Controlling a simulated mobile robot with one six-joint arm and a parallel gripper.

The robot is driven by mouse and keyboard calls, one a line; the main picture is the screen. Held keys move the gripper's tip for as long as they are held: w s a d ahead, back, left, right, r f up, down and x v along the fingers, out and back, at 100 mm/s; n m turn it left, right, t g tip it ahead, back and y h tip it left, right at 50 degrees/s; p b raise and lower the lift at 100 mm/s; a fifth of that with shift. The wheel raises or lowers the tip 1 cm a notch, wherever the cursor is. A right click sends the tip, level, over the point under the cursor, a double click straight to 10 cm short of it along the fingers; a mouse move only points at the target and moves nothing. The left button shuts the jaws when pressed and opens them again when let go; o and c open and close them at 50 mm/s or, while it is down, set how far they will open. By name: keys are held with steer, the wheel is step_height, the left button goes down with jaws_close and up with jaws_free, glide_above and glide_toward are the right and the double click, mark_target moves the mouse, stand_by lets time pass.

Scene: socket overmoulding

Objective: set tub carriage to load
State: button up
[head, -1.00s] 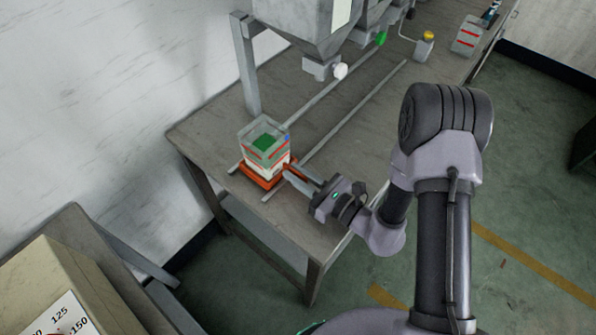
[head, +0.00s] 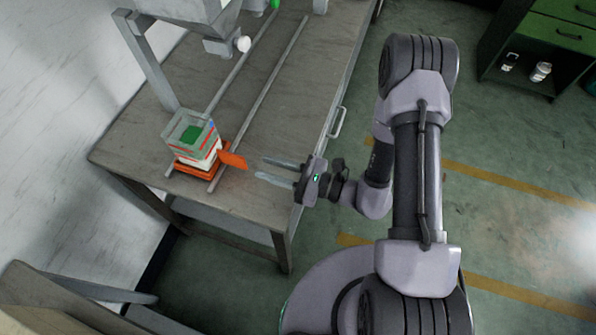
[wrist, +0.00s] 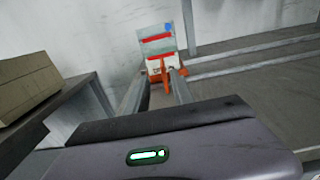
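The tub carriage (head: 186,170) is an orange base at the near left end of two rails on the bench. A clear tub (head: 190,137) with red bands, a blue mark and something green inside stands upright on it. An orange tab (head: 233,160) sticks out from the carriage towards my gripper. My gripper (head: 260,167) is open and empty, its fingertips a short gap to the right of the tab. In the wrist view the tub (wrist: 158,46) is straight ahead, and the tab (wrist: 165,76) appears between the two fingers.
The rails (head: 262,85) run back along the bench (head: 140,125). A grey hopper (head: 190,8) with a white knob (head: 243,44) hangs above them beyond the carriage. A green cabinet (head: 560,35) stands at the far right.

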steer(key=p+v, duration=0.1)
steer(key=v, duration=0.6)
steer(key=shift+s+d, duration=0.1)
steer(key=shift+d, duration=0.05)
steer(key=shift+r, duration=0.35)
steer(key=s+r+n+g+h, duration=0.3)
steer(key=s+r+n+g, duration=0.15)
steer(key=r+n, duration=0.25)
steer(key=s+r+n+g+h, duration=0.3)
steer(key=s+r+n+g, duration=0.15)
steer(key=r+n, duration=0.2)
steer(key=d+r+n+t+h, duration=0.4)
steer(key=d+r+t+h, duration=0.3)
steer(key=r, duration=0.4)
steer(key=shift+d+r+t+h, duration=0.25)
steer(key=shift+t+h, duration=0.25)
steer(key=shift+h, duration=0.3)
